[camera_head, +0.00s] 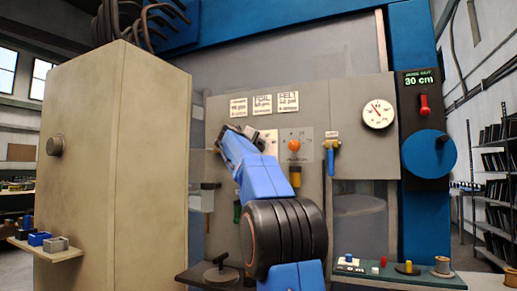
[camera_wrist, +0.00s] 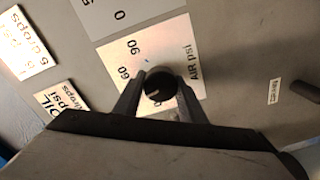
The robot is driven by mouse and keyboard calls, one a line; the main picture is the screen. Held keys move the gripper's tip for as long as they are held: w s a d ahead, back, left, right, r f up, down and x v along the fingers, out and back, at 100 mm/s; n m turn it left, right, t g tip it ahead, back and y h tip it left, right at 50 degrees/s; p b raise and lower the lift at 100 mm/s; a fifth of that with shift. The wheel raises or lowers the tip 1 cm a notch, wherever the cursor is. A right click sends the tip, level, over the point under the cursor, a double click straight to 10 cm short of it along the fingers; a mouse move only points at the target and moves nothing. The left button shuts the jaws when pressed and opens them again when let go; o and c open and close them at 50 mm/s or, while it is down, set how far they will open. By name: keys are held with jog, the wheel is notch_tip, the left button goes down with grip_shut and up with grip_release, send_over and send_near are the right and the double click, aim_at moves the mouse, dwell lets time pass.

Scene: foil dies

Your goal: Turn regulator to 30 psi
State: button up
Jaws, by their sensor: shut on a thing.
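The regulator is a black round knob (camera_wrist: 157,86) in the middle of a pale dial plate (camera_wrist: 186,51) marked "AIR psi", with 60 and 90 readable in the wrist view. My gripper (camera_wrist: 160,88) has one finger on each side of the knob and is shut on it. A small pale mark shows on the knob's face; which number it points to I cannot tell. In the head view my gripper (camera_head: 229,132) is at the panel's left part, and my arm hides the knob there.
A tall beige cabinet (camera_head: 145,150) stands close on the left. A shelf (camera_head: 400,281) with small parts lies below right.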

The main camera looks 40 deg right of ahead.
jog(key=shift+f+n, duration=0.1)
jog(key=shift+n, duration=0.7)
jog(key=o, duration=1)
jog(key=shift+w, duration=0.1)
jog(key=shift+a, duration=0.1)
jog(key=v, duration=1.7)
jog(key=shift+a, duration=0.2)
jog(key=shift+f, duration=0.1)
